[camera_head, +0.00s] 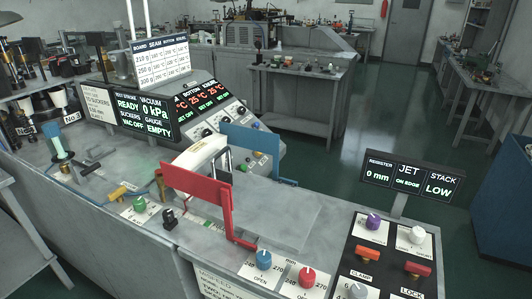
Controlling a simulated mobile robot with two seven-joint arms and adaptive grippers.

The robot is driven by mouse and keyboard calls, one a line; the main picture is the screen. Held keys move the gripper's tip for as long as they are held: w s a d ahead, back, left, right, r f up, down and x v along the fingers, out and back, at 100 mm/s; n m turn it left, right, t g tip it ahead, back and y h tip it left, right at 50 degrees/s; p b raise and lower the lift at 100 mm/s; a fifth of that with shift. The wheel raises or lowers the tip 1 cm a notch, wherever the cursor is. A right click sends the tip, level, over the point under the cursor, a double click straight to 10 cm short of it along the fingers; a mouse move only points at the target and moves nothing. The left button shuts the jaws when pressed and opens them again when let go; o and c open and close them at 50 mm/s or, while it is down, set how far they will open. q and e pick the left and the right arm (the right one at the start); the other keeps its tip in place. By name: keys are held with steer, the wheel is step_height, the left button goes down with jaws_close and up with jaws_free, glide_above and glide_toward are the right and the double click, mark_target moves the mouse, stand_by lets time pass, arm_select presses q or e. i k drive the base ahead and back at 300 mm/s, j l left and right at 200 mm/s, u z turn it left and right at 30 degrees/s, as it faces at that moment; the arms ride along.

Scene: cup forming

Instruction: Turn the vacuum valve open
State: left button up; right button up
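A small yellow lever (118,193) lies on the left part of the grey bench, beside a brass post (159,184). It looks like the vacuum valve's handle, but its label is too small to read. A green knob (139,203) sits on a white plate just in front of it. The vacuum display (143,107) reads READY, 0 kPa, VAC OFF and EMPTY. Neither of my grippers can be made out in the view.
A red upright plate (197,184) and a blue one (250,139) stand mid-bench. A blue knob (263,260) and a red knob (307,277) sit at the front. A purple knob (373,222) is on the right panel. Bare bench surface lies right of the red plate.

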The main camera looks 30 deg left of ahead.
mark_target(117, 195)
steer(key=u, duration=1.4)
